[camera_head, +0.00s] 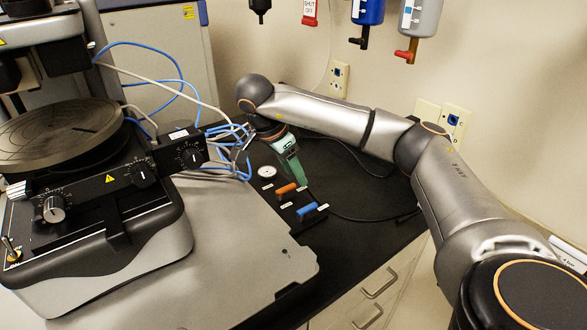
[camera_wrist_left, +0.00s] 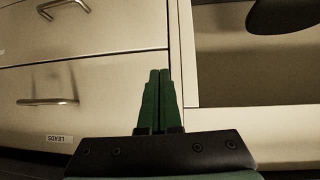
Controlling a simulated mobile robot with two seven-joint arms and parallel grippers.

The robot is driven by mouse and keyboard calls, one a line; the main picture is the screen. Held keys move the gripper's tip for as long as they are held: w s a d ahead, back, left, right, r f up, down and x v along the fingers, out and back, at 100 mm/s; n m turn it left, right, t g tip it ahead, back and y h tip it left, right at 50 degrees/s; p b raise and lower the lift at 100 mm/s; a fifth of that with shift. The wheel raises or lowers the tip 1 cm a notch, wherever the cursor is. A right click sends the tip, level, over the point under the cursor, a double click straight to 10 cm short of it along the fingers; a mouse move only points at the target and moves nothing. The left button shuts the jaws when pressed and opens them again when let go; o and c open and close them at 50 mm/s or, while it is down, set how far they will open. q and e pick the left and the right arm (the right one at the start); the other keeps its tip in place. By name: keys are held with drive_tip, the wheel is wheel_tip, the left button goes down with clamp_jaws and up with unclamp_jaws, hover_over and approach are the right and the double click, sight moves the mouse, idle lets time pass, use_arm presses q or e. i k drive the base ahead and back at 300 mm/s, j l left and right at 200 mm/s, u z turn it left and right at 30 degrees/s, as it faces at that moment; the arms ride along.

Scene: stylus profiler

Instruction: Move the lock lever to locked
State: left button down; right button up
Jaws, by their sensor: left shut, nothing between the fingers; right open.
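An orange handle (camera_head: 286,189) and a blue handle (camera_head: 306,209) sit near the right edge of the instrument's base, each beside small white labels too small to read. I cannot tell which, if either, is the lock lever, or how it is set. My right gripper (camera_head: 299,180) is open, with its green fingers pointing down just behind and right of the orange handle. I cannot tell whether they touch it. My left gripper (camera_wrist_left: 160,73) is shut and empty in the left wrist view, in front of drawer fronts. It is not seen in the head view.
A round white gauge (camera_head: 267,172) lies behind the orange handle. The profiler with its round stage (camera_head: 62,131) and knobs fills the left. Blue and grey cables (camera_head: 180,85) run behind my right gripper. Bottles (camera_head: 419,18) hang on the wall. Dark bench (camera_head: 350,187) is mostly clear.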

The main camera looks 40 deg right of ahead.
sight(280, 193)
drive_tip(key=k, duration=1)
